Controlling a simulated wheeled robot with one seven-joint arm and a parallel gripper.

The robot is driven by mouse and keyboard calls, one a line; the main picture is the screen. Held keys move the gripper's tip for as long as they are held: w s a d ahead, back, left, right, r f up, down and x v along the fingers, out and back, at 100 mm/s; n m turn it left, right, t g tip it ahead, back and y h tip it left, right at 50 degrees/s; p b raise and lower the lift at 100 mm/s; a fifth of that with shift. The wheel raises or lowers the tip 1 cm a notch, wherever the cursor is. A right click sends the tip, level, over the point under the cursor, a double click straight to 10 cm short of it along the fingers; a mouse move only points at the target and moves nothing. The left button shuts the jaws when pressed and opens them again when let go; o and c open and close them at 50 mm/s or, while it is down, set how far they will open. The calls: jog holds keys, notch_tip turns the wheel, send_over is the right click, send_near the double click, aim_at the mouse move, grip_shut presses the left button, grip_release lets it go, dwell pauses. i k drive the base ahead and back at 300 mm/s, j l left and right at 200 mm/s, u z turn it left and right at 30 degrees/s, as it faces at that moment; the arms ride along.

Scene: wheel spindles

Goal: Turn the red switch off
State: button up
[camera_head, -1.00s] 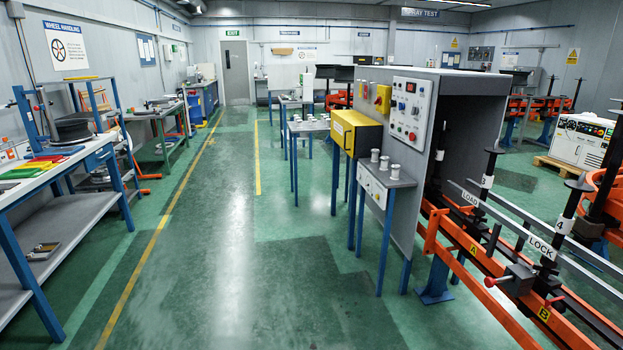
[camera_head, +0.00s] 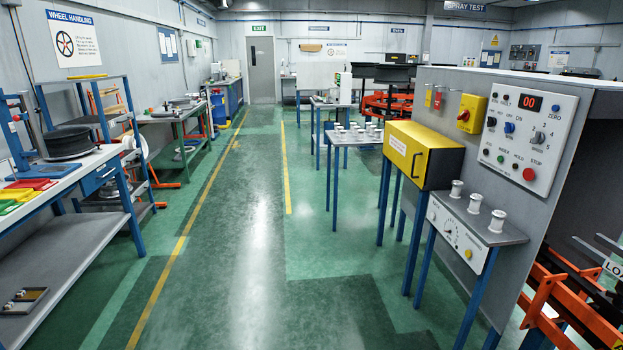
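A red rotary switch (camera_head: 463,115) sits on a yellow plate (camera_head: 476,106) on the grey upright panel (camera_head: 425,80) at the right. Its exact setting is too small to tell. My gripper is not in view.
Below the switch, a yellow box (camera_head: 424,152) and a grey shelf (camera_head: 472,216) with white spools jut toward the aisle. Orange rails (camera_head: 565,305) stand at the lower right. A workbench (camera_head: 75,183) lines the left. The green floor (camera_head: 250,230) between is clear.

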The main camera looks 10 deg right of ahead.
aim_at(465, 116)
jog(key=i, duration=1.85)
